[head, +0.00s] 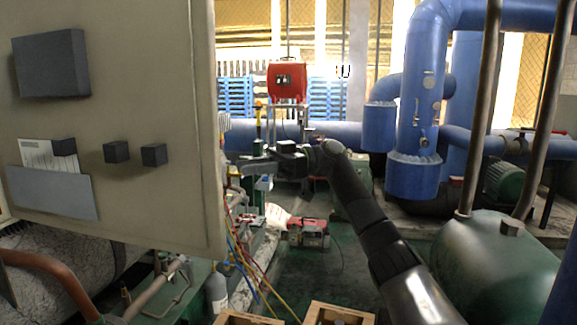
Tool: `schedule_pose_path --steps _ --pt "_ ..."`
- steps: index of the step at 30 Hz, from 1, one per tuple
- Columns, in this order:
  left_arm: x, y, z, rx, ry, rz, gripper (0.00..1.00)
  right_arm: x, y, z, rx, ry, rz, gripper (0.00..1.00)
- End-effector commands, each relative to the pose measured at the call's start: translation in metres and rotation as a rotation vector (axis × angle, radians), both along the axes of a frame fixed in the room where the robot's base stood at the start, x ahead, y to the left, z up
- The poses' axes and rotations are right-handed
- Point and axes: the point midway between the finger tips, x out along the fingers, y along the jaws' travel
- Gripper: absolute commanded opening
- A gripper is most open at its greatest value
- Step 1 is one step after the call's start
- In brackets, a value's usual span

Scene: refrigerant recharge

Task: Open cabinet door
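A large beige cabinet panel (150,200), which looks like the cabinet door, fills the left of the head view. It carries a dark grey box (50,64), small black blocks (116,151) and a grey pocket (52,192) with a paper in it. Its right edge runs top to bottom, slightly tilted. My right arm reaches up from the lower right, and my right gripper (246,165) points left, just right of that edge. Whether it touches the panel, and how far its fingers are apart, is not clear. My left gripper is not in view.
Colored hoses (243,255) hang below and right of the panel's edge. A red machine (308,233) sits on the floor behind my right arm. A green tank (495,268) and blue pipes (418,110) stand at the right. Wooden crates (338,314) are at the bottom.

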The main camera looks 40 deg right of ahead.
Motion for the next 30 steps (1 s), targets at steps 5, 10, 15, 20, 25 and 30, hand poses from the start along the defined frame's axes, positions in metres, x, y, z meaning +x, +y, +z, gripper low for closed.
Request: schedule_pose_path --steps 5,10,15,20,25,30 --pt "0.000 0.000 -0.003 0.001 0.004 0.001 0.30 -0.011 -0.044 0.000 0.002 -0.001 -0.004 0.29" --pt "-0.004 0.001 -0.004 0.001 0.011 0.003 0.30 -0.020 -0.073 0.001 0.003 -0.001 -0.003 0.29" --pt "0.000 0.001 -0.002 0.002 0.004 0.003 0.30 -0.024 -0.089 0.001 0.002 -0.001 -0.001 0.29" --pt "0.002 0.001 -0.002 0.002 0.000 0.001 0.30 -0.026 -0.096 0.001 0.001 0.000 0.000 0.29" --pt "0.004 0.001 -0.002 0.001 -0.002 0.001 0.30 -0.027 -0.097 0.000 0.001 -0.001 0.001 0.29" --pt "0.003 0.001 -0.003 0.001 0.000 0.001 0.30 -0.026 -0.097 0.000 0.001 -0.001 0.001 0.29"
